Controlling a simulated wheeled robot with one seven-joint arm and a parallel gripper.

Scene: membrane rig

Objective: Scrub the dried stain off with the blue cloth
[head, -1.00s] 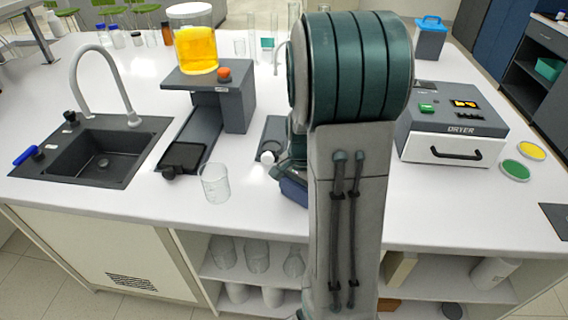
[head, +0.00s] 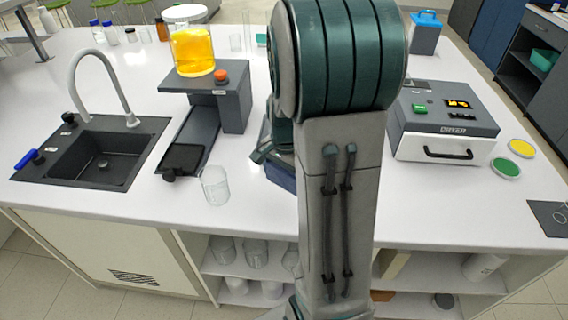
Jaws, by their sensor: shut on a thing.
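My gripper (head: 262,152) shows only in part, low over the bench to the left of my arm. My arm hides most of it and its fingertips. A dark blue piece (head: 281,178), which looks like the blue cloth, is under it at bench level. Its right side is hidden behind my arm. The gripper appears shut on this cloth. I see no dried stain on the visible bench top; the area behind my arm is hidden.
A clear beaker (head: 215,186) stands close left of the gripper. Left of it are a grey stand (head: 236,100) with a yellow-filled vessel (head: 193,52) and a sink (head: 95,158). A dryer (head: 445,125) and green (head: 506,167) and yellow (head: 521,148) discs are right.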

